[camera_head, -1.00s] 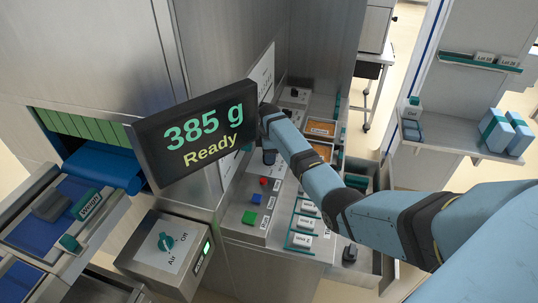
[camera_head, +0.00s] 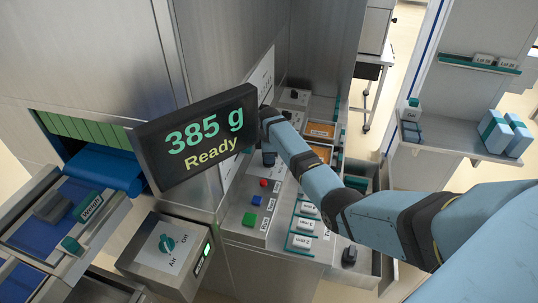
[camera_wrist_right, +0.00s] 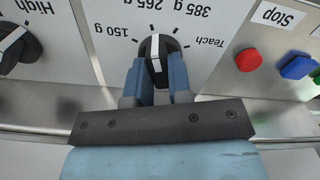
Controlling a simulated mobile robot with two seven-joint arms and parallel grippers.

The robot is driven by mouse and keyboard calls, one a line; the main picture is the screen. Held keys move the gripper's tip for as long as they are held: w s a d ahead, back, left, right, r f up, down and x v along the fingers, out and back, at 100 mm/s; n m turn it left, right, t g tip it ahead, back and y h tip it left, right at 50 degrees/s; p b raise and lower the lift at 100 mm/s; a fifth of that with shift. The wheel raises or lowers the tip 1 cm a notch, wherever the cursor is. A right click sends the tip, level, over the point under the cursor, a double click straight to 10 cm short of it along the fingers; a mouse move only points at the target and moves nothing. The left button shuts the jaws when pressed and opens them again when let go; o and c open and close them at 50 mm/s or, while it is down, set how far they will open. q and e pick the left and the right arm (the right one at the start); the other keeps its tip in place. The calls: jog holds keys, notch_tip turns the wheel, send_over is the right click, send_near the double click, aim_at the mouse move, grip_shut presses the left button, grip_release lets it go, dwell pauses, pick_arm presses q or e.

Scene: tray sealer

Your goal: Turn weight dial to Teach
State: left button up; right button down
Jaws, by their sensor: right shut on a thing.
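The weight dial (camera_wrist_right: 155,48) is a black knob with a white pointer line on a pale panel, seen upside down in the right wrist view. Labels 150 g, 265 g, 385 g and Teach (camera_wrist_right: 206,42) ring it. The pointer line is nearly upright in the picture; I cannot tell exactly which mark it meets. My right gripper (camera_wrist_right: 154,80) is shut on the dial, a finger on each side. In the head view my right arm reaches behind the display (camera_head: 200,138), and the dial is hidden there. The display reads 385 g, Ready. My left gripper is not in view.
Beside the dial are another black knob marked High (camera_wrist_right: 18,45), a red button (camera_wrist_right: 248,60) under a Stop label and a blue button (camera_wrist_right: 296,68). An Air/Off switch box (camera_head: 170,246) stands at the front. A shelf with blue boxes (camera_head: 496,135) is at right.

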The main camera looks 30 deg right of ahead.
jog(key=m+p, duration=0.3)
jog(key=m, duration=0.1)
jog(key=shift+r+p, duration=0.25)
jog(key=shift+p, duration=0.1)
jog(key=shift+m+p, duration=0.65)
jog(key=shift+m, duration=0.25)
jog(key=m+p, duration=0.1)
jog(key=m, duration=0.1)
jog(key=shift+f+m, duration=0.1)
jog(key=shift+m, duration=0.3)
jog(key=shift+m+p, duration=0.55)
jog(key=shift+m, duration=0.35)
jog(key=m+p, duration=0.1)
jog(key=m, duration=0.3)
jog(key=shift+f+m+p, duration=0.1)
jog(key=shift+m+p, duration=0.25)
jog(key=shift+m, duration=1.05)
jog(key=c, duration=1)
grip_release()
jog(key=shift+c, duration=0.2)
